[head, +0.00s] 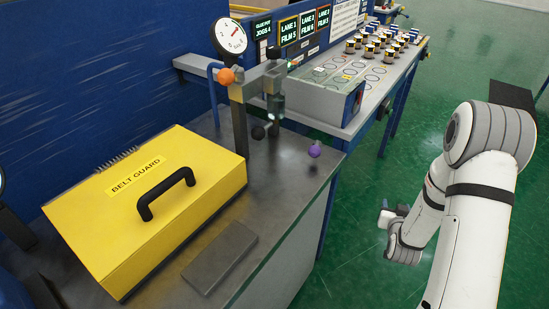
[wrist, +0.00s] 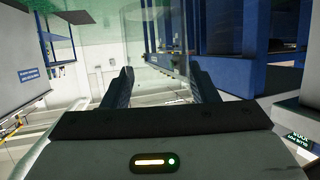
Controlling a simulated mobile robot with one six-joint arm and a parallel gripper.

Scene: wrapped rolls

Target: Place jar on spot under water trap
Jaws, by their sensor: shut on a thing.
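My gripper (wrist: 161,72) shows in the wrist view with its two dark fingers apart, around a clear, see-through thing that looks like the glass jar (wrist: 150,45). Its outline is faint against the background. In the head view my arm hangs at the right, over the green floor, away from the bench; its end is small there and the jar cannot be made out. The water trap (head: 275,105), a small clear bowl, hangs on a post at the bench's back edge. Bare grey metal bench top (head: 283,165) lies below it; no marked spot can be made out.
A yellow belt guard (head: 150,215) with a black handle fills the bench's left. A round gauge (head: 229,38), orange knob (head: 226,76) and purple knob (head: 315,150) stand near the trap. A grey plate (head: 220,257) lies in front. Wrapped rolls (head: 378,45) stand on the farther bench.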

